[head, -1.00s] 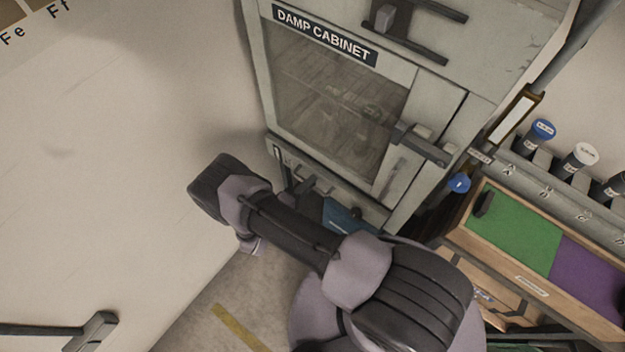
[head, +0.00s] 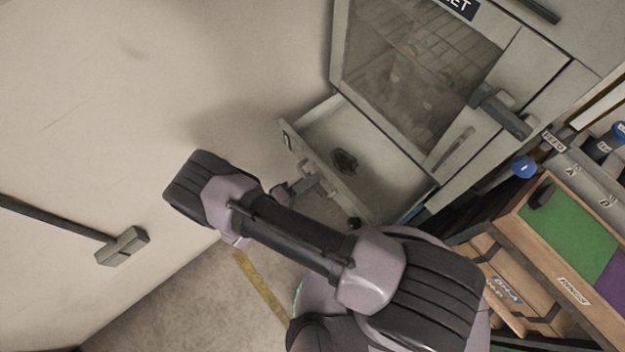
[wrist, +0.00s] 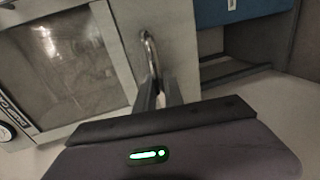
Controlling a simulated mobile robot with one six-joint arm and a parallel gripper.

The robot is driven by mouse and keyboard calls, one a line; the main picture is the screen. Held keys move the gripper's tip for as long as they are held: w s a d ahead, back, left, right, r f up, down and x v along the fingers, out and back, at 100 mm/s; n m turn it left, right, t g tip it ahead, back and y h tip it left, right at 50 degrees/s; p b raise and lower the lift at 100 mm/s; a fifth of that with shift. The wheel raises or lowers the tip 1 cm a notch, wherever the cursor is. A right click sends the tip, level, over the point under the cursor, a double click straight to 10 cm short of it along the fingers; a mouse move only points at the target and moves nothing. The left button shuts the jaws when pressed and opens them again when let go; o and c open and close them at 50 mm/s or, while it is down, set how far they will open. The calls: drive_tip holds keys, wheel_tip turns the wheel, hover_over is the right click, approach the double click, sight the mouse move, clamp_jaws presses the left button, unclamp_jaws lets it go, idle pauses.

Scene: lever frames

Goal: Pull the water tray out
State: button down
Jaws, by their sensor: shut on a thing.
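The water tray (head: 375,152) is a grey drawer at the foot of the damp cabinet (head: 545,75). It stands well out, with its inside showing and a dark round patch (head: 344,161) on its floor. My gripper (head: 308,186) is at the tray's front, shut on its handle. In the wrist view, the metal bar handle (wrist: 150,48) runs down between the fingers of my gripper (wrist: 159,88). My wrist and the fingers hide part of the tray front and handle in the head view.
The cabinet's glass door (head: 420,65) is shut above the tray, with a dark handle (head: 500,110) at its right. A wooden rack with a green panel (head: 565,225) stands at the right. A lever on the wall (head: 122,246) is at the left. Bare floor lies below the tray.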

drive_tip(key=c, duration=1.5)
unclamp_jaws()
drive_tip(key=shift+o, duration=0.2)
drive_tip(key=p+v, duration=0.1)
drive_tip(key=v, duration=1.6)
drive_tip(key=shift+a, duration=0.15)
